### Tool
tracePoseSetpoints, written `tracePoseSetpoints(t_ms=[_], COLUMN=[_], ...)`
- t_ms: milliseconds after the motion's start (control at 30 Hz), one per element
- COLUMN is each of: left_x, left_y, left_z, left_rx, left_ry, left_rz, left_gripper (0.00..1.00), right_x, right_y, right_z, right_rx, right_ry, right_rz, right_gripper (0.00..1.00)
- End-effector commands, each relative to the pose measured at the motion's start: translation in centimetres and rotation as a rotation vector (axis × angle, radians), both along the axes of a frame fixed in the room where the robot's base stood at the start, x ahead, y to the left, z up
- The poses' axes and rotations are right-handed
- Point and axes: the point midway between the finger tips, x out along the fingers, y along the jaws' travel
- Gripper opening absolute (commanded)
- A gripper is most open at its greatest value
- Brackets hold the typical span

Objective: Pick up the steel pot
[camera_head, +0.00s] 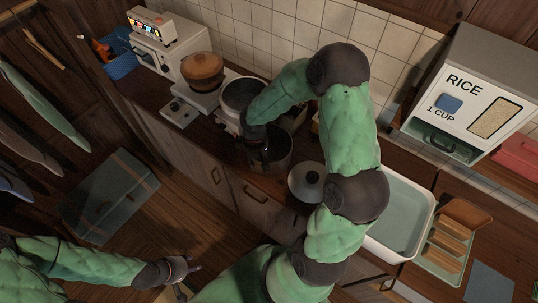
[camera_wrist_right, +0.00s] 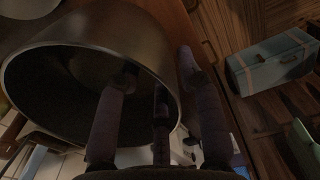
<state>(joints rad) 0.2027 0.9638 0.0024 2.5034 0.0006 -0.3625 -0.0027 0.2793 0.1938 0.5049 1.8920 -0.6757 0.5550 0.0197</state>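The steel pot (camera_head: 280,150) stands on the wooden counter in the head view, partly hidden by my right arm. In the right wrist view the pot (camera_wrist_right: 150,35) fills the upper left, its round mouth facing the camera. My right gripper (camera_head: 257,155) is at the pot's near left side. In the wrist view the right gripper's fingers (camera_wrist_right: 160,85) are spread across the rim. Two fingers overlap the pot's mouth and one lies outside its wall. Firm contact cannot be seen. My left gripper (camera_head: 185,267) is low over the floor, away from the counter; its opening is unclear.
A second pot (camera_head: 238,94) stands behind, beside a brown lidded pot (camera_head: 202,69). A round lid (camera_head: 306,181) lies to the right, before the white sink basin (camera_head: 402,215). A rice dispenser (camera_head: 480,95) stands at back right. A grey-green case (camera_head: 108,195) is on the floor.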

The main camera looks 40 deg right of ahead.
Motion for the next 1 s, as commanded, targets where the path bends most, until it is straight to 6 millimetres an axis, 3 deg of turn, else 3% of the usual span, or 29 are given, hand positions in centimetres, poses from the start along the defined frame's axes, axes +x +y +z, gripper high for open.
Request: tracePoseSetpoints(t_ms=[133, 400, 433, 567, 1000], left_x=[0.0, 0.0, 0.0, 0.0, 0.0], left_y=[0.0, 0.0, 0.0, 0.0, 0.0], left_z=[-0.6, -0.6, -0.6, -0.6, -0.6], left_rx=[0.0, 0.0, 0.0, 0.0, 0.0], left_ry=[0.0, 0.0, 0.0, 0.0, 0.0], left_rz=[0.0, 0.0, 0.0, 0.0, 0.0], left_gripper=[0.4, 0.4, 0.4, 0.4, 0.4], right_x=[-0.1, -0.1, -0.1, -0.1, 0.0], right_y=[0.0, 0.1, 0.1, 0.1, 0.0], right_z=[-2.4, -2.8, -2.8, -2.8, -2.6], right_rx=[0.001, 0.001, 0.001, 0.001, 0.001], right_ry=[0.002, 0.0, 0.0, 0.0, -0.002], right_rz=[0.0, 0.0, 0.0, 0.0, 0.0], right_gripper=[0.37, 0.37, 0.34, 0.0, 0.0])
